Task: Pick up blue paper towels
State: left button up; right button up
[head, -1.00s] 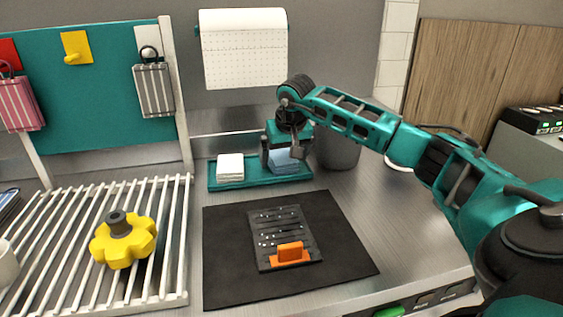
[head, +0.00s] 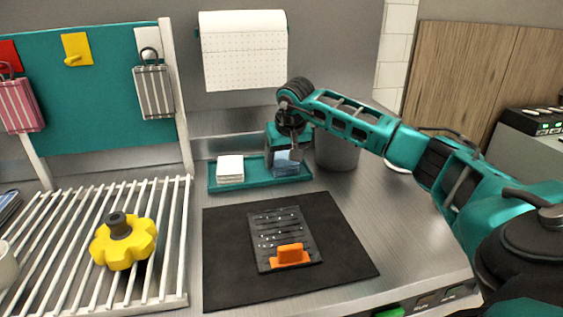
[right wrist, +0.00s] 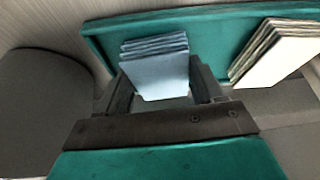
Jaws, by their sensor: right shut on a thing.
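The blue paper towels (head: 286,164) are a small folded stack at the right end of a teal tray (head: 253,183). In the right wrist view the blue towels (right wrist: 157,72) sit between the two dark fingers, and the teal tray (right wrist: 215,48) lies behind them. My right gripper (head: 286,157) reaches down over the tray and is shut on the blue towels (right wrist: 160,65). In the head view its fingers partly hide the stack. I cannot tell whether the towels are clear of the tray. My left gripper is not in view.
A white towel stack (head: 230,168) lies on the tray's left half. A grey bin (head: 338,152) stands close right of the gripper. A dark mat (head: 225,270) with a black grater-like board (head: 283,236) lies in front. A yellow knob-shaped thing (head: 124,240) sits on the white rack.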

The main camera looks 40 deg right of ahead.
aim_at(283, 159)
pick_arm(q)
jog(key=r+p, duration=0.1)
jog(key=p, duration=0.2)
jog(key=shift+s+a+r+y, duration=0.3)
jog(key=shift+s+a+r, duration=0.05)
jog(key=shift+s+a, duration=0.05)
pick_arm(e)
notch_tip(283, 159, up, 20)
